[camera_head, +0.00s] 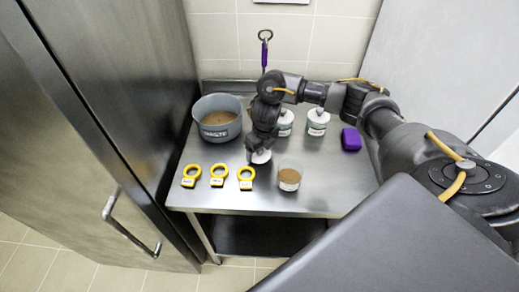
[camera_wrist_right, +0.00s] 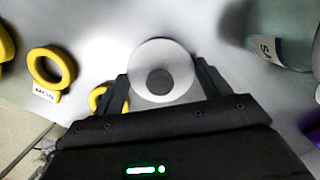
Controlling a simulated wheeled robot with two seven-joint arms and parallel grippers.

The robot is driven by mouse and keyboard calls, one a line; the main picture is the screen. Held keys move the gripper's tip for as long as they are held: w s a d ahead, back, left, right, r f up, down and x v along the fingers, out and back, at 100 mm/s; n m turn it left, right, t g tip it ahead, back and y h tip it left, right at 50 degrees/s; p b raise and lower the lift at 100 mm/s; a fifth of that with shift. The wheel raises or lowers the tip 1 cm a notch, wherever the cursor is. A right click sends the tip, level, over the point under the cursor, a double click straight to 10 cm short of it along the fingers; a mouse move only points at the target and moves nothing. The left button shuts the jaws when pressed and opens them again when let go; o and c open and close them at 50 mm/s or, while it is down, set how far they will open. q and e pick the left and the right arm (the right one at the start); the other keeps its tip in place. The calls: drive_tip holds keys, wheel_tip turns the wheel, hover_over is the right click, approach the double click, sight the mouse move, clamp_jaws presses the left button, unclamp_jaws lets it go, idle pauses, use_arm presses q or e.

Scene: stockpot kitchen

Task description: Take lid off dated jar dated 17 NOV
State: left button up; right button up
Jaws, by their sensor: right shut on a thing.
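My right gripper (camera_head: 262,146) is shut on a round white lid (camera_head: 261,157) and holds it over the steel table, left of an open jar. In the right wrist view the lid (camera_wrist_right: 179,62) sits between the fingers (camera_wrist_right: 162,88), with a dark round knob at its middle. The open jar (camera_head: 289,179) is clear, has brown contents and a pale label; its date is too small to read. Two more jars with white lids, one at the left (camera_head: 285,124) and one at the right (camera_head: 317,124), stand behind. Their labels are not readable. My left gripper is not in view.
A grey pot (camera_head: 218,122) with brown contents stands at the back left. Several yellow rings with tags (camera_head: 218,175) lie along the front left of the steel table (camera_head: 245,205). A purple box (camera_head: 351,139) is at the right. A steel cabinet (camera_head: 100,110) borders the left.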

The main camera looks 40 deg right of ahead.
sight(263, 156)
drive_tip(key=shift+f, duration=0.15)
drive_tip(key=o, duration=1.1)
drive_tip(key=shift+r, duration=0.35)
drive_tip(key=r, duration=0.3)
drive_tip(key=s+r+p, duration=0.1)
drive_tip(key=r, duration=0.3)
drive_tip(key=s+r, duration=0.1)
drive_tip(key=r, duration=0.3)
drive_tip(key=shift+d+r, duration=0.1)
drive_tip(key=shift+r, duration=0.15)
drive_tip(key=shift+w, duration=0.1)
